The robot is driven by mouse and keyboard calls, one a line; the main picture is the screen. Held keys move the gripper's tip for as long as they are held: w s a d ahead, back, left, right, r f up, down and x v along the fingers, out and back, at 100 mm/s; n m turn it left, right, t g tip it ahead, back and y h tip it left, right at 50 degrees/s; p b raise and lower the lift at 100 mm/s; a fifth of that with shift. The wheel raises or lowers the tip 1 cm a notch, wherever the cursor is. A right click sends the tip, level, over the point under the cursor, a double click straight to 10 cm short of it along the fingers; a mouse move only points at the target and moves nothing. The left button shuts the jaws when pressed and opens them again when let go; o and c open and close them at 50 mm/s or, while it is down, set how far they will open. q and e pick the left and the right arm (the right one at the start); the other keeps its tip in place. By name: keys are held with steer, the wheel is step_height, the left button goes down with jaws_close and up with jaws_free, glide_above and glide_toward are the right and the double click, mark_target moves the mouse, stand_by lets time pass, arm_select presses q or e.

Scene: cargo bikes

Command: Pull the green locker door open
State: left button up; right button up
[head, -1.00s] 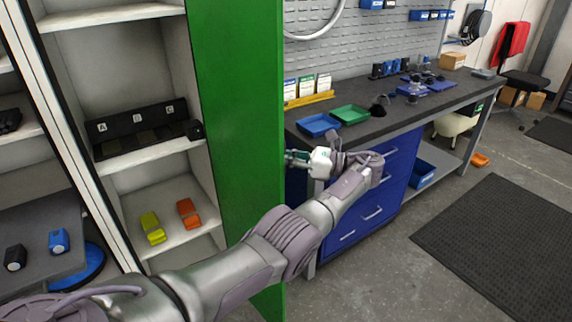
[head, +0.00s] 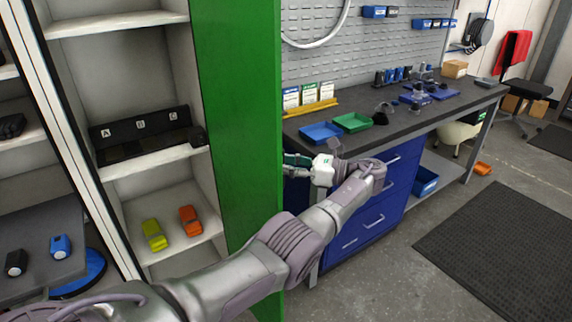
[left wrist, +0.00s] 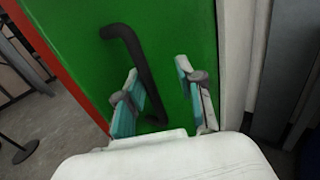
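The green locker door (head: 236,120) stands swung out from the locker, its inner side facing me in the head view. Its outer face (left wrist: 75,50) fills much of the left wrist view, with a black bar handle (left wrist: 130,55) on it. My left gripper (head: 290,165) is beyond the door's free edge, partly hidden by it. In the left wrist view its fingers (left wrist: 160,98) are spread, with the handle's lower part between them. A gap shows between the handle and the right finger. Contact with the left finger cannot be told. My right gripper is not in view.
The open locker has shelves (head: 150,160) with a black labelled holder (head: 145,133) and yellow and orange items. A workbench (head: 400,115) with blue drawers and trays stands close behind my left gripper. Open floor and a dark mat (head: 495,245) lie to the right.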

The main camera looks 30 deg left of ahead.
arm_select(q)
step_height(320, 180, up, 10)
stand_by(0.5)
stand_by(0.5)
